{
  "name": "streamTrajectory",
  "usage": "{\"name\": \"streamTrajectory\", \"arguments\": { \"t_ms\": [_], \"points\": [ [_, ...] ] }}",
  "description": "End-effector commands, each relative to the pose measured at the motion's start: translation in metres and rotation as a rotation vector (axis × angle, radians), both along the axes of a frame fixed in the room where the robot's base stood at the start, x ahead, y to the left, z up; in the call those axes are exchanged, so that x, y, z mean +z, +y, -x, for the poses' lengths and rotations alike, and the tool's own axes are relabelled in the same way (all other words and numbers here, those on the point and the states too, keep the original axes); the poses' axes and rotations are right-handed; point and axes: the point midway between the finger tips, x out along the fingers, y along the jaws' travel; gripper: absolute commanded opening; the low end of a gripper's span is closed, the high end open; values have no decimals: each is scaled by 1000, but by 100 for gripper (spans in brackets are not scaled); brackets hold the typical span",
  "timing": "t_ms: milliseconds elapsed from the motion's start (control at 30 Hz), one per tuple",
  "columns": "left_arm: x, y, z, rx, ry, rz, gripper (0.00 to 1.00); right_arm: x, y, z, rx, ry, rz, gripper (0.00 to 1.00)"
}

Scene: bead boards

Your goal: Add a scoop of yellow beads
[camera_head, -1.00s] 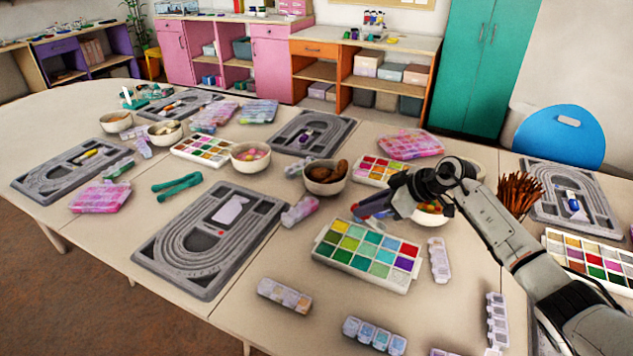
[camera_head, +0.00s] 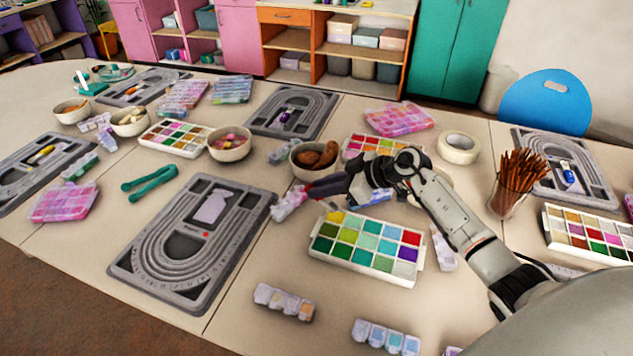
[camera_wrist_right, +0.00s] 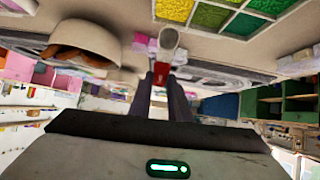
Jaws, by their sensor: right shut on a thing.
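The bead tray (camera_head: 370,273) is a white box of square compartments. Its yellow beads (camera_head: 337,216) fill the far left corner, and they also show in the right wrist view (camera_wrist_right: 174,10). My right gripper (camera_head: 318,190) is over the table just beyond that corner. It is shut on the red handle of a small scoop (camera_wrist_right: 168,40) with a pale cup. The cup is near the yellow compartment in the wrist view; whether it touches beads or holds any, I cannot tell. A grey bead board (camera_head: 130,268) lies left of the tray with a pale lilac piece on it. My left gripper is out of view.
A bowl of brown pieces (camera_head: 296,171) stands close behind my right gripper. A cup of brown sticks (camera_head: 507,200) and a tape roll (camera_head: 458,148) stand to the right. Small lidded bead boxes (camera_head: 284,302) lie in front. Bare table lies between board and tray.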

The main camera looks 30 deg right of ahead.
Motion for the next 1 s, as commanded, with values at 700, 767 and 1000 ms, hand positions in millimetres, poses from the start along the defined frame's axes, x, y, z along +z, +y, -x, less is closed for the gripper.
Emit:
{"name": "streamTrajectory", "arguments": {
  "t_ms": [700,767,1000],
  "points": [
    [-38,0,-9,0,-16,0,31,-21,-7,8,2,-86,-65,0],
    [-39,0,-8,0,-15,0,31,-25,-7,8,1,-87,-64,0],
    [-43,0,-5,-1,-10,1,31,-32,-9,10,2,-87,-63,0]
  ]
}}
